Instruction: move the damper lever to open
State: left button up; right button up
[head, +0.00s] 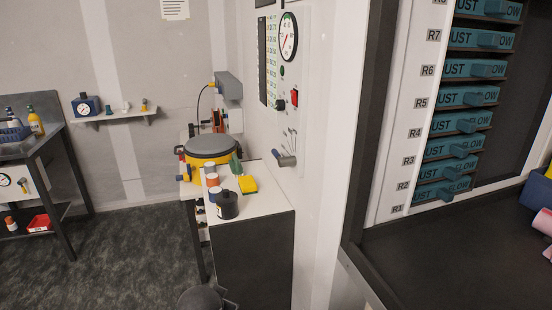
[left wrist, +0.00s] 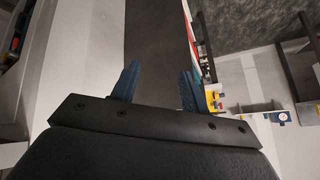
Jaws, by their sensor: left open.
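A dark rounded part at the bottom edge of the head view may be my left arm. My right gripper is in neither view.
The panel also has a round gauge (head: 288,36), a red switch (head: 294,97) and a black knob (head: 280,104). A drawer rack (head: 400,150) stands right.

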aim_at(276, 154)
pick_arm(q)
jog(key=w+d+r+m+t+p, duration=0.1)
jog(key=w+r+m+t, duration=0.3)
jog(key=w+r, duration=1.05)
jog(key=w+d+r+m+t+p, duration=0.1)
jog(key=w+r+m+t+p, duration=0.35)
jog(key=w+r, duration=1)
jog(key=w+d+f+m+t+h+b, duration=0.25)
jog(key=w+m+h, duration=0.2)
jog(key=w, duration=0.55)
jog(key=s+d+f+m+g+h, duration=0.2)
jog(key=d+f+m+g+h, duration=0.25)
jog(key=m+h, duration=0.5)
jog(key=shift+g+h, duration=0.4)
jog(key=shift+g, duration=0.05)
jog(key=shift+r+p+x, duration=0.2)
jog(key=shift+p+x, duration=1.05)
jog(key=shift+x, duration=2.55)
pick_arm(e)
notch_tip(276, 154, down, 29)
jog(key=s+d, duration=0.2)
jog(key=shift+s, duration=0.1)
pick_arm(q)
grip_shut()
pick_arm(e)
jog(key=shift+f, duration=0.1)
